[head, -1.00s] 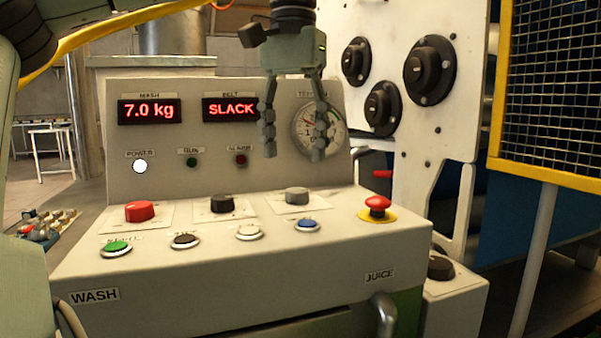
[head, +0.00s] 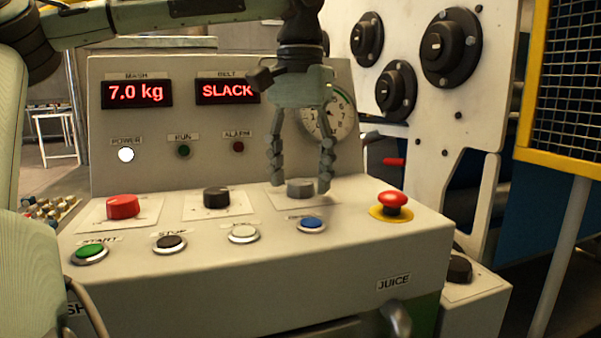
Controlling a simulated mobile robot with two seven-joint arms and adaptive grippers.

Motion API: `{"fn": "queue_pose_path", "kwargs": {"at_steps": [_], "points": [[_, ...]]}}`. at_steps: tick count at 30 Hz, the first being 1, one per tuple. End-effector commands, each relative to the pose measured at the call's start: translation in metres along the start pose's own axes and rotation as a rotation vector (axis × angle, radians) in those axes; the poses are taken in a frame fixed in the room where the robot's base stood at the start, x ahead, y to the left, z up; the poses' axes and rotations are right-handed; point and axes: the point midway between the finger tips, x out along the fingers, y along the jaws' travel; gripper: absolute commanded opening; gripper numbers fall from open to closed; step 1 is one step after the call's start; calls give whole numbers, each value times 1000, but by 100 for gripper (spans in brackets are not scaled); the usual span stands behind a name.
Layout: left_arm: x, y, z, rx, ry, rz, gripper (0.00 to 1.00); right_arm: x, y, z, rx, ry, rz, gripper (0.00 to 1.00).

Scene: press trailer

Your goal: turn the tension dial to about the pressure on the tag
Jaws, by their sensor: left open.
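My left gripper (head: 301,181) points down from the top with its fingers open. The fingertips are on either side of a low grey knob (head: 299,188), the rightmost of three knobs on the sloped panel; I cannot tell whether they touch it. The knob's label is too small to read, so I cannot confirm that it is the tension dial. The round gauge (head: 341,117) behind is partly hidden by the gripper, and its reading is unclear. The belt display (head: 227,90) reads SLACK. I cannot make out a tag with a pressure. My right gripper is not in view.
A red knob (head: 123,207) and a black knob (head: 216,197) sit left of the grey one. Below are green, black, white and blue buttons. A red mushroom button (head: 392,201) stands at the right. The mash display (head: 137,93) reads 7.0 kg.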

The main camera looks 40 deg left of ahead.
Motion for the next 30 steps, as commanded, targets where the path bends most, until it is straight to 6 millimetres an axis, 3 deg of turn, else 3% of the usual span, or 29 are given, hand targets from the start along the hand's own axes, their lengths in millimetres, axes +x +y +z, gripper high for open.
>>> {"fn": "queue_pose_path", "kwargs": {"at_steps": [8, 21, 30], "points": [[3, 0, 0, 0, 0, 1, 56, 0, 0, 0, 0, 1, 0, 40], [2, 0, 0, 0, 0, 0, 6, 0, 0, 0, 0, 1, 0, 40], [2, 0, 0, 47, -1, -1, 6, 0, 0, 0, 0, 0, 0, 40]]}}
